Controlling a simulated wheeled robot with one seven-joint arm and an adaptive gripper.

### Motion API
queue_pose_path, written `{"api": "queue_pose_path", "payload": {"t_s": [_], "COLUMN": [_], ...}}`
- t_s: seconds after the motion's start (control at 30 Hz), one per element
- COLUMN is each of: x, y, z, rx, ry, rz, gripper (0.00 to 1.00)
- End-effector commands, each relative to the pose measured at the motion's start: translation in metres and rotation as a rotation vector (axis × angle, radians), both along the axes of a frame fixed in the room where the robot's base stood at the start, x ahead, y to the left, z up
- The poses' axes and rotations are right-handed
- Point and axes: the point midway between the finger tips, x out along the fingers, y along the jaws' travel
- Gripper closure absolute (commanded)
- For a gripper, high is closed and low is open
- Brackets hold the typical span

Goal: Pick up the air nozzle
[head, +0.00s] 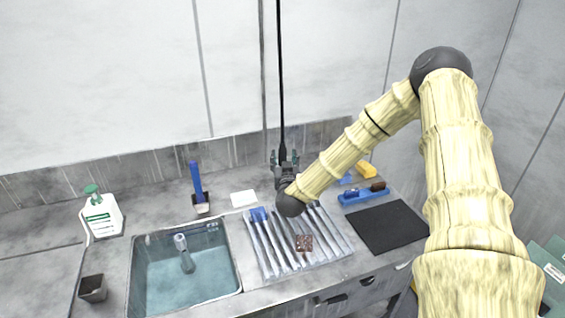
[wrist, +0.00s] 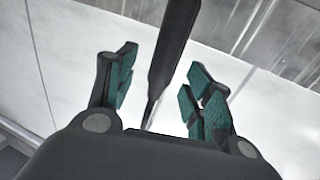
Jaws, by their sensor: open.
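The air nozzle (head: 282,148) looks like the dark end of a thin black hose that hangs straight down from above, in front of the back wall. In the wrist view the nozzle (wrist: 172,55) is a dark body tapering to a thin tip, slightly tilted. My gripper (head: 284,158) is at the hose's lower end above the back of the counter. It is open in the wrist view (wrist: 162,82), with green-padded fingers on both sides of the nozzle. Gaps show between the pads and the nozzle. The gripper's dark body hides the lowest part of the tip.
Below my gripper lies a ridged grey rack (head: 338,246) with a brown square piece (head: 304,242). A sink (head: 238,291) and white bottle (head: 102,215) are left, with a blue-handled brush (head: 197,182) behind.

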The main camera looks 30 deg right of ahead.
Motion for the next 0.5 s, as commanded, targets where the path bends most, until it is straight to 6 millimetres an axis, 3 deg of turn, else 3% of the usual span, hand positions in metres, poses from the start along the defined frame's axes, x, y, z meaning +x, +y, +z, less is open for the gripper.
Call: {"api": "queue_pose_path", "payload": {"t_s": [0.3, 0.5], "x": [0.03, 0.034], "y": [-0.014, -0.015], "z": [0.001, 0.0], "rx": [0.0, 0.0], "ry": [0.0, 0.0], "rz": [0.0, 0.001], "gripper": [0.48, 0.48]}}
